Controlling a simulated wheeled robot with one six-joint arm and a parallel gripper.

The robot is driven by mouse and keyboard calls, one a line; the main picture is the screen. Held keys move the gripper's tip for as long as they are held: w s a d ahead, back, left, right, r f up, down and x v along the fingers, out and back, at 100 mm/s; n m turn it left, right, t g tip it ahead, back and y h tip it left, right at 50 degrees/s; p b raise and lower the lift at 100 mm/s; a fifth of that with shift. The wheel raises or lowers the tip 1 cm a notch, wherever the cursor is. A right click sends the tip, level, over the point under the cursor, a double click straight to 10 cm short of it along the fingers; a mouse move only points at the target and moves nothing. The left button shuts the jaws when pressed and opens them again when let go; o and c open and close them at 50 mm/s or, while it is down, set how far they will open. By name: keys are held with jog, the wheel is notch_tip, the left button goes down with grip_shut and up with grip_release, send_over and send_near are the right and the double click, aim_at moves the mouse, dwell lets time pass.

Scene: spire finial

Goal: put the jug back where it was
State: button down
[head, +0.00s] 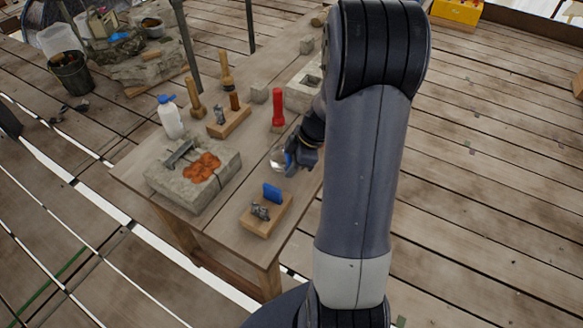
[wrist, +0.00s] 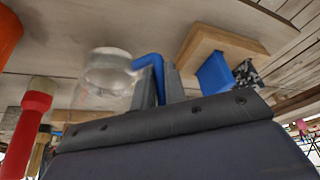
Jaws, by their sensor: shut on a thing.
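A clear jug (head: 277,159) with a blue handle is at the right side of the workbench, and I take it for the task's jug. In the wrist view the see-through jug (wrist: 106,75) is beside my fingers, with its handle (wrist: 151,64) between them. My gripper (head: 292,160) is shut on this handle; it also shows in the wrist view (wrist: 160,85). In the head view my gripper and arm partly hide the jug. I cannot tell whether the jug's base touches the bench top.
The workbench (head: 132,166) holds a wooden block with a blue piece (head: 272,192) in front of the jug, a red cylinder (head: 278,108) behind it, and a stone slab (head: 160,187) to its left. A white bottle (head: 172,118) stands farther left. Bare bench lies between slab and jug.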

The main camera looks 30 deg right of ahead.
jog(key=shift+f, duration=0.6)
jog(key=shift+f, duration=0.2)
jog(key=c, duration=1.5)
grip_release()
jog(key=shift+o, duration=0.2)
jog(key=shift+r, duration=0.15)
jog(key=shift+r, duration=0.15)
jog(key=v, duration=1.1)
jog(key=shift+r+b, duration=0.35)
jog(key=shift+r, duration=0.05)
jog(key=shift+s+d, duration=0.1)
jog(key=shift+d, duration=0.05)
